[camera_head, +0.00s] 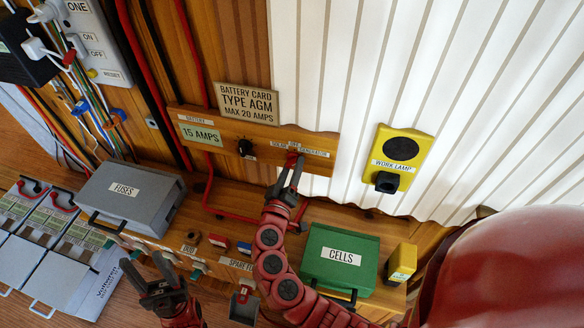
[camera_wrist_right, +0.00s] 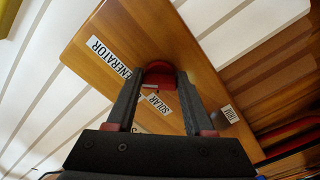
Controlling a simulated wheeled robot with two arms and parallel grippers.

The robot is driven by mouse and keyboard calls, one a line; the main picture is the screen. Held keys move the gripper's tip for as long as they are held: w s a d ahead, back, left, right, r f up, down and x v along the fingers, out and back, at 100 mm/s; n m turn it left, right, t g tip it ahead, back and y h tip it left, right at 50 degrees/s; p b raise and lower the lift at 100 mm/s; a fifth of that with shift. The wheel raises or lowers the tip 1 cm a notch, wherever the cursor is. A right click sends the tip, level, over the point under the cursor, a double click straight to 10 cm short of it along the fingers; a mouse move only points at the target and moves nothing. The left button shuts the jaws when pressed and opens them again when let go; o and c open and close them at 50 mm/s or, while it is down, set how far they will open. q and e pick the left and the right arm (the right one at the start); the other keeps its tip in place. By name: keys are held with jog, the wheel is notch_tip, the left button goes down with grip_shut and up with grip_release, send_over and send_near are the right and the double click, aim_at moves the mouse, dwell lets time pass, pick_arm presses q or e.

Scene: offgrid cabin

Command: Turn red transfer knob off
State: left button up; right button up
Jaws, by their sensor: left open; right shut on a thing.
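The red transfer knob (camera_head: 292,151) sits on the wooden board (camera_head: 238,152), between small labels; SOLAR and GENERATOR can be read in the right wrist view. My right gripper (camera_head: 291,168) reaches up to it from below and is shut on it. In the right wrist view the red knob (camera_wrist_right: 160,73) lies between the fingertips of my right gripper (camera_wrist_right: 160,88). The fingers partly cover the labels, and I cannot tell where the knob points. My left gripper (camera_head: 142,262) is open and empty at the lower left, in front of the shelf.
A black knob (camera_head: 245,147) is left of the red one. On the shelf are a grey FUSES box (camera_head: 130,192), a green CELLS box (camera_head: 340,256) and a small yellow block (camera_head: 402,262). A yellow work lamp switch (camera_head: 402,152) hangs on the white wall.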

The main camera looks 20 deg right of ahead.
grip_shut()
jog(key=shift+r+n, duration=0.1)
jog(key=shift+n, duration=0.3)
jog(key=n+p, duration=0.1)
jog(key=n, duration=0.3)
jog(key=shift+r+p, duration=0.15)
jog(key=shift+p, duration=0.2)
jog(key=shift+n+p, duration=0.65)
jog(key=shift+n, duration=1.35)
jog(key=o, duration=1.2)
grip_release()
jog(key=shift+o, duration=0.2)
